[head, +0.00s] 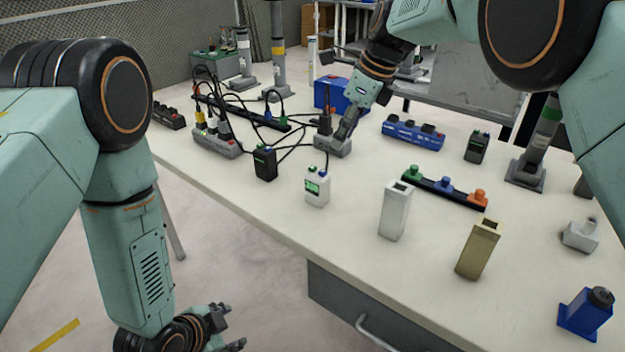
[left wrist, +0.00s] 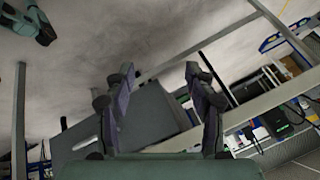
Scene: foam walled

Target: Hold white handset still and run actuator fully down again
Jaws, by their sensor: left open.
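The white handset (head: 317,187) stands upright near the table's front edge, with a green screen and a blue button on top. No gripper touches it. Grey column-like devices, possibly actuators, stand at the back (head: 278,62) and at the right (head: 537,145); I cannot tell which belongs to the handset. My left gripper (head: 238,328) is open and empty, low in front of the table; its spread fingers show in the left wrist view (left wrist: 163,105). My right gripper (head: 342,132) reaches down at a grey block (head: 332,147) with a dark upright piece; whether its jaws are closed is unclear.
A black handset (head: 265,163) stands left of the white one, among black cables. A white box (head: 395,210), a tan box (head: 478,248) and a black strip with coloured knobs (head: 445,190) stand to the right. The table's front edge lies between my left gripper and the tabletop.

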